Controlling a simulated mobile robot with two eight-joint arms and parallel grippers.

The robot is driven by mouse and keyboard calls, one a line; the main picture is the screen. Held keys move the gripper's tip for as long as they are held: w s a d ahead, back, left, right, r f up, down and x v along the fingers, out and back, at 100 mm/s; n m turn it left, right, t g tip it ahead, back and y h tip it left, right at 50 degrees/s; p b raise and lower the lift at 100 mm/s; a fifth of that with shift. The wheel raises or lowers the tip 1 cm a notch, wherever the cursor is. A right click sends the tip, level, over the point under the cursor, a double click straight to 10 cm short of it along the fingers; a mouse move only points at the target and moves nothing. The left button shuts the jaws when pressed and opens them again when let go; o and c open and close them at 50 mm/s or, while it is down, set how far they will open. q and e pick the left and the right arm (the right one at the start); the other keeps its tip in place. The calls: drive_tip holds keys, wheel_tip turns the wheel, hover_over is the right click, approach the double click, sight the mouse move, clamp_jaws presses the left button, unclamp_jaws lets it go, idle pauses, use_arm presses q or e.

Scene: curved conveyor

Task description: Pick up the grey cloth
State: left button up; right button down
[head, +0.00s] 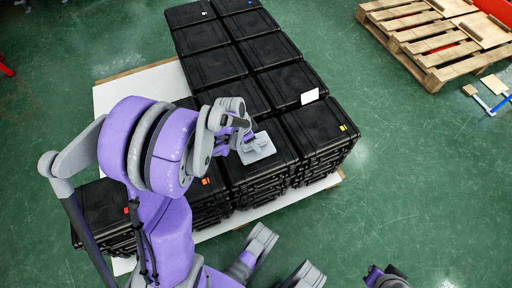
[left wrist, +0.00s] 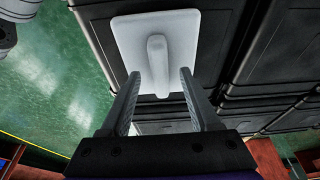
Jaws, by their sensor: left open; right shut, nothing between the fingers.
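The grey thing (head: 257,148) looks like a flat plate with a raised bar across it, not clearly a cloth. It lies on top of a black case near the front of the stack. In the left wrist view the plate (left wrist: 126,40) shows pale grey, its bar pointing towards my left gripper (left wrist: 160,76). That gripper is open, and the near end of the bar shows between its fingertips; I cannot tell whether they touch it. In the head view my left wrist partly hides the left fingers. My right gripper (head: 376,273) is shut and empty at the bottom edge, away from the stack.
Several black cases (head: 215,66) stand stacked in rows on a white-topped base (head: 128,91). A white card (head: 309,96) lies on one case. A wooden pallet (head: 432,75) is at the upper right. Green floor (head: 420,170) to the right is clear.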

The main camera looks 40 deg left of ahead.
use_arm(q)
drive_tip(key=shift+w+f, duration=0.15)
drive_tip(key=shift+f, duration=0.2)
drive_tip(key=shift+f, duration=0.25)
clamp_jaws()
idle(0.3)
